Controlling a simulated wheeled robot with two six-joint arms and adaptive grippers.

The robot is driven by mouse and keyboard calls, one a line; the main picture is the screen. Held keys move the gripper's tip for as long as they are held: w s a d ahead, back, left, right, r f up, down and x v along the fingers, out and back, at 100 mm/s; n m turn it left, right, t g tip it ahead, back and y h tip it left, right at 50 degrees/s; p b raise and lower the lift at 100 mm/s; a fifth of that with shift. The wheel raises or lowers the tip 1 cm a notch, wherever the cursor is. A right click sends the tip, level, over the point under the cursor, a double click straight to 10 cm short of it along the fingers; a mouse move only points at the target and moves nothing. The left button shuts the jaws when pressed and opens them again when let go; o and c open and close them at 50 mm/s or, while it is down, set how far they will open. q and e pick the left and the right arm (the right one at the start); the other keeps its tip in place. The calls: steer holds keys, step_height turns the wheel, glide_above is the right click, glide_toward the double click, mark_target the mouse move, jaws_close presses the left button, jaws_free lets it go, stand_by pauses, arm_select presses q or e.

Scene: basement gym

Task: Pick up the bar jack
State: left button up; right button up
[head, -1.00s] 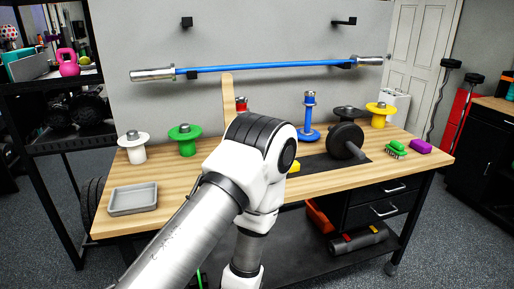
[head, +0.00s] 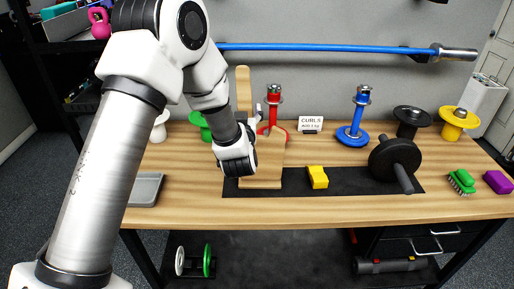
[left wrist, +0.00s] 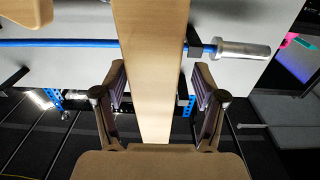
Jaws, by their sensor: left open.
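The bar jack, which I take to be the pale wooden piece with a tall upright handle (head: 243,90) and a flat foot, stands on the bench's black mat. My left arm's wrist is in front of it in the head view and hides its lower middle. In the left wrist view the wooden handle (left wrist: 150,30) runs from the top down between the fingers. My left gripper (left wrist: 159,70) is open, one finger on each side of the wood with gaps showing. My right gripper is out of view.
Red (head: 272,112) and blue (head: 357,118) posts stand behind. A grey tray (head: 146,189) is at left. A blue barbell (head: 330,47) hangs on the wall.

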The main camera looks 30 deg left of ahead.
arm_select(q)
steer(key=shift+w+d, duration=0.15)
steer(key=shift+d, duration=0.25)
steer(key=shift+c, duration=0.4)
steer(key=c, duration=0.6)
steer(key=shift+a, duration=0.1)
jaws_close()
steer(key=shift+r, duration=0.1)
